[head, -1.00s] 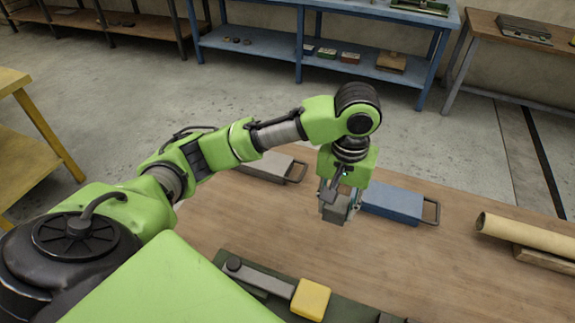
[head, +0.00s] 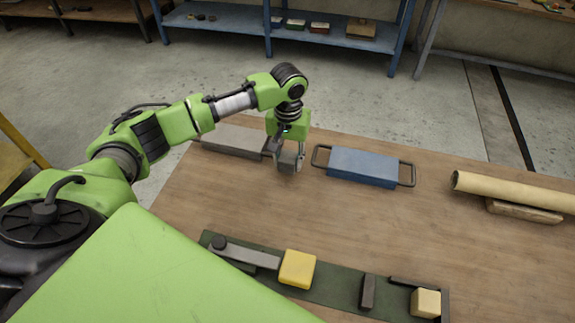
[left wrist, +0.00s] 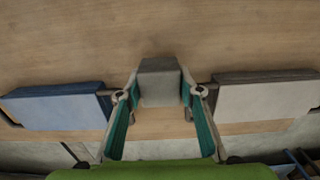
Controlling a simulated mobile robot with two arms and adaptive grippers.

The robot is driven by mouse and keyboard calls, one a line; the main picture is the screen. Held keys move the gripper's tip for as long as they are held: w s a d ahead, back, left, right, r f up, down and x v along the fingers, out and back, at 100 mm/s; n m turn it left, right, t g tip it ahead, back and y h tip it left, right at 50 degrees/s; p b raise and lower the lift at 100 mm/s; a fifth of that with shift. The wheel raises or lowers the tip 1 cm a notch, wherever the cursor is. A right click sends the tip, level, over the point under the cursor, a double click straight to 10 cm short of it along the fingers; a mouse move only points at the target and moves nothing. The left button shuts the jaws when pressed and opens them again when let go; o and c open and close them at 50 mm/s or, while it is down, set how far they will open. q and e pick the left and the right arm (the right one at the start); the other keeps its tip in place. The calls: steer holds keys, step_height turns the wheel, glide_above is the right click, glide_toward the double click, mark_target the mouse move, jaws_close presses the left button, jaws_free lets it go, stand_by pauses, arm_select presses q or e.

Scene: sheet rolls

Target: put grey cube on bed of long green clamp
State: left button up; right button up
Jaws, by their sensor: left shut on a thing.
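The grey cube (left wrist: 160,82) is between the fingertips of my left gripper (head: 289,156), which is shut on it. In the head view the cube is partly hidden by the fingers, above the far part of the table. The long dark green clamp (head: 335,284) lies along the table's near side, well in front of the gripper. A grey bar with a dark knob (head: 245,253) is at its left. A yellow block (head: 297,268) sits beside the bar. A dark upright piece (head: 367,291) and a pale yellow cube (head: 425,302) are farther right. My right gripper is not in view.
A blue block with two handles (head: 362,166) lies right of the gripper, and a grey handled block (head: 235,140) lies left. A tan roll (head: 515,190) rests on a wooden support (head: 523,211) at the right. The wooden table (head: 300,214) is clear between gripper and clamp.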

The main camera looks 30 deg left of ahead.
mark_target(287, 166)
arm_select(q)
steer(key=shift+a+f, duration=0.1)
steer(key=shift+f, duration=1.5)
steer(key=shift+f+p, duration=0.1)
steer(key=shift+p, duration=0.25)
steer(key=o, duration=1.1)
steer(key=shift+o, duration=0.2)
